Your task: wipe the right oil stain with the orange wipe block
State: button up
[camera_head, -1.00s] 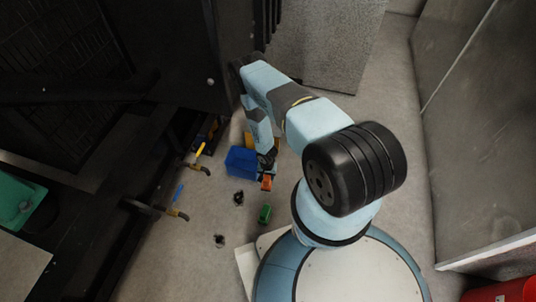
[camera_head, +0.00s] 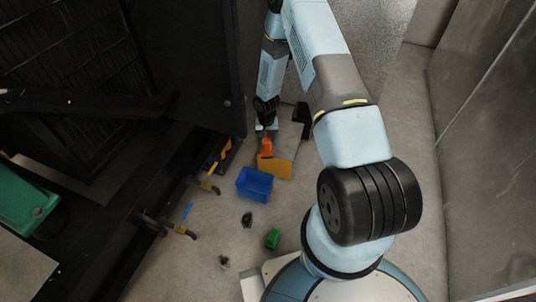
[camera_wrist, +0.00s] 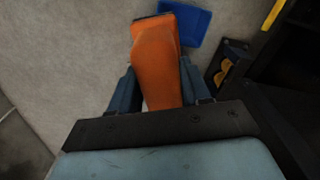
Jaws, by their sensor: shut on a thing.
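My gripper (camera_head: 266,132) is shut on the orange wipe block (camera_head: 266,148) and points down. In the wrist view the block (camera_wrist: 157,55) sits between the two dark fingers of my gripper (camera_wrist: 160,82). In the head view the block is beyond the blue bin, over or near the yellow-orange panel; its height above the floor is hard to tell. Two dark oil stains show on the floor: the right one (camera_head: 247,219) and the left one (camera_head: 224,262). Both are nearer to my base than the block, and apart from it. No stain shows in the wrist view.
A blue bin (camera_head: 255,184) stands between the block and the stains. A yellow-orange panel (camera_head: 276,166) lies behind it. A green block (camera_head: 272,238) is right of the stains. Valve handles (camera_head: 208,187) stick out at left from the dark genset. Grey floor is open around the stains.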

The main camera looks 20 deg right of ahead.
notch_tip(320, 180, up, 19)
jog(key=s+d+n, duration=0.2)
jog(key=shift+r+n, duration=0.15)
jog(key=shift+n, duration=0.25)
jog(key=shift+s, duration=0.15)
